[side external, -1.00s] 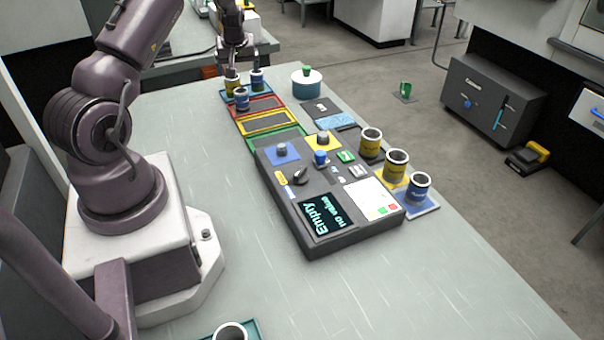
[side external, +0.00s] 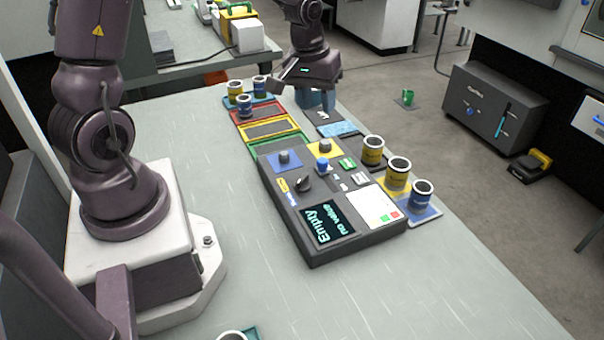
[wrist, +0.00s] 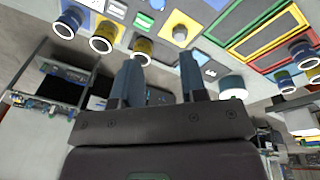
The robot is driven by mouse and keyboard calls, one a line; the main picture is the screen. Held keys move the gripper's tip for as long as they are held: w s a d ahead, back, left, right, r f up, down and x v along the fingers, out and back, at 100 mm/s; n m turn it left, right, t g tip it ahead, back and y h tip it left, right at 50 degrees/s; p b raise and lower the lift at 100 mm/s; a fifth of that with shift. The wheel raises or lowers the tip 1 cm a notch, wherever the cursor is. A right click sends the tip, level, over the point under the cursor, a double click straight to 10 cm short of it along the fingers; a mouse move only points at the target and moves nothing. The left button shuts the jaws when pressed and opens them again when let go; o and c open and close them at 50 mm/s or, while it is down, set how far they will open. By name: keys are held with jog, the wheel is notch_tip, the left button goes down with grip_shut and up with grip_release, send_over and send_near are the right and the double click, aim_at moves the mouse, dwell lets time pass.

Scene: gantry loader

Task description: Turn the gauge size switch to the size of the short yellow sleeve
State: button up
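The dark gauge box (side external: 350,240) lies on the bench with its screen (side external: 328,220) reading "Empty" and "no value". Its black switch knob (side external: 304,184) sits beside a yellow label (side external: 283,185) and a blue label (side external: 292,199). Two yellow sleeves, one at the back (side external: 373,152) and one in the middle (side external: 397,175), stand right of the box; another yellow sleeve (side external: 235,90) stands in the far-left tray. I cannot tell for sure which is the short one. My gripper (wrist: 160,72) is open and empty, high beyond the box's far end, away from the knob.
A blue sleeve (side external: 422,195) stands on a blue pad at right. Red, yellow and green frames (side external: 270,129) lie behind the box. The teal cylinder (wrist: 232,86) is near my gripper.

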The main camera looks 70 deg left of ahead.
jog(key=m+g, duration=0.1)
jog(key=g, duration=0.1)
send_over(302, 178)
jog(key=f, duration=0.1)
notch_tip(302, 178, down, 13)
jog(key=shift+f, duration=0.15)
jog(key=shift+c, duration=0.4)
grip_shut()
